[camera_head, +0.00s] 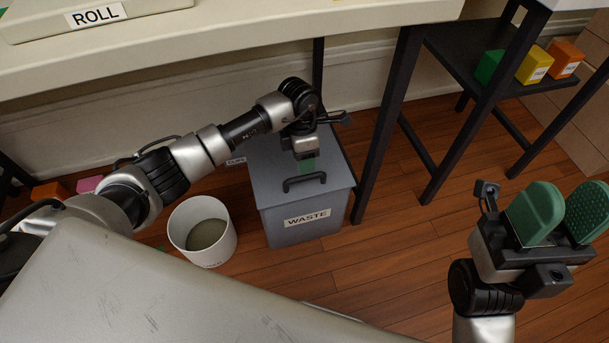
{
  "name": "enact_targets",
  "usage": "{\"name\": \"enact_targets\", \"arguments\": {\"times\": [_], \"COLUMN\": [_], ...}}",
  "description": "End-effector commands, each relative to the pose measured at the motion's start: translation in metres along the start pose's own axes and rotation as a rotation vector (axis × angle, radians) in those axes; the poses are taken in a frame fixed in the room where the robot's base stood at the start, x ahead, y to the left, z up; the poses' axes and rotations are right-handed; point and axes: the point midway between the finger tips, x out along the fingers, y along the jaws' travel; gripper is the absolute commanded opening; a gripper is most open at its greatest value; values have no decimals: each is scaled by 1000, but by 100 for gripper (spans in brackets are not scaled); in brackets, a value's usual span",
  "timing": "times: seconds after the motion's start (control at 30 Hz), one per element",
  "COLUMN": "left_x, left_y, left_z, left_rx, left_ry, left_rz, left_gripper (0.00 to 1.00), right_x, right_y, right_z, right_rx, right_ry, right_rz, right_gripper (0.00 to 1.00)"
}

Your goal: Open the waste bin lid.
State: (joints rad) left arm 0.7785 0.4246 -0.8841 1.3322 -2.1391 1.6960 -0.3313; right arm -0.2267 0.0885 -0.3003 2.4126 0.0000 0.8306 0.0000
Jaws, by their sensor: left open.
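The grey waste bin (315,225), labelled WASTE, stands on the floor under the bench. Its grey lid (265,180) lies flat on top and looks shut. A dark handle (304,182) is on the lid near its front edge. My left gripper (307,168) is over the lid, just behind the handle, its green fingers pointing down. It is open and partly hidden by its own body; I cannot tell whether it touches the handle. My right gripper (552,215) is at the right, well away from the bin, with its green fingers apart and nothing between them.
A white round bucket (202,231) stands left of the bin. The bench top (340,22) overhangs behind, with a box labelled ROLL (96,16). A dark table leg (388,125) is right of the bin. Coloured blocks (533,66) sit on a shelf. The floor at right is clear.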

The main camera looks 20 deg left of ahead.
Motion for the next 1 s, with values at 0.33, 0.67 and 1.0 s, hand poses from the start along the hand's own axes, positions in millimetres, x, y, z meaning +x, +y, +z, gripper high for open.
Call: {"name": "enact_targets", "arguments": {"times": [0.33,0.67,1.0], "left_x": [43,44,44], "left_y": [0,0,0], "left_z": [0,0,0], "left_rx": [1,0,0], "left_ry": [-2,-2,-1], "left_rz": [-1,-1,-1], "left_gripper": [42,39,0], "right_x": [7,9,9], "right_y": [0,0,0], "right_z": [5,5,5], "right_rx": [-7,-8,-7], "right_ry": [52,54,55], "right_rz": [-21,-23,-23], "right_gripper": [43,43,43]}}
